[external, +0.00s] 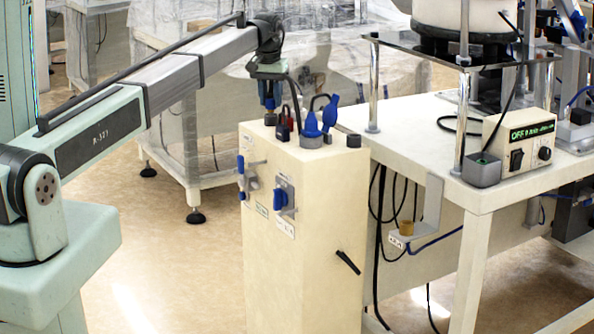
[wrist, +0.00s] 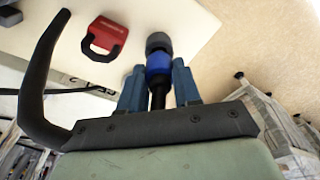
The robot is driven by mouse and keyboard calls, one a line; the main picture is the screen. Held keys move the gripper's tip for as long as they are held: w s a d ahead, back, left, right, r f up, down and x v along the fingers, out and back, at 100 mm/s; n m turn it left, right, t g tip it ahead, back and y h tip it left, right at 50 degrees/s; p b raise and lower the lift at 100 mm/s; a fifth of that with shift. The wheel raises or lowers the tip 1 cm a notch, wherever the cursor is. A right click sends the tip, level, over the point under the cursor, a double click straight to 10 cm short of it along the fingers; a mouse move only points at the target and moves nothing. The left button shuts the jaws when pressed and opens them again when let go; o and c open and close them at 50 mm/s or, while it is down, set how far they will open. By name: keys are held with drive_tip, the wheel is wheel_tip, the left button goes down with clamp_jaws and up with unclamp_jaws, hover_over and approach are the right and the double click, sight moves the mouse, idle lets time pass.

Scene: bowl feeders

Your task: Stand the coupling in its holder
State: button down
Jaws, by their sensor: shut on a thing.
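The coupling (wrist: 158,64) has a dark grey ribbed end, a blue collar and a black shaft. My gripper (wrist: 158,80) is shut on its shaft, with one blue finger on each side. In the external view my gripper (external: 269,102) points down at the back left corner of the cream cabinet's top, and the coupling's dark end (external: 270,119) shows just below the fingers. I cannot tell whether that end touches the top. A bracket (external: 430,212) on the table's side carries a small tan cup (external: 406,228); I cannot tell if this is the holder.
On the cabinet (external: 310,200) a red padlock-shaped piece (external: 284,127) stands close beside my gripper. Blue connectors (external: 312,125) in a grey base and a dark short cylinder (external: 354,140) are to the right. Cables hang between cabinet and table (external: 480,197).

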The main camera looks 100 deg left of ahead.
drive_tip(key=shift+f, duration=0.75)
idle(0.4)
drive_tip(key=c, duration=0.5)
unclamp_jaws()
drive_tip(key=shift+r, duration=0.15)
drive_tip(key=shift+d+r, duration=0.2)
drive_tip(key=shift+r, duration=1.55)
drive_tip(key=shift+d+r, duration=0.15)
drive_tip(key=shift+r, duration=1.55)
drive_tip(key=shift+r, duration=0.15)
drive_tip(key=shift+r, duration=1.85)
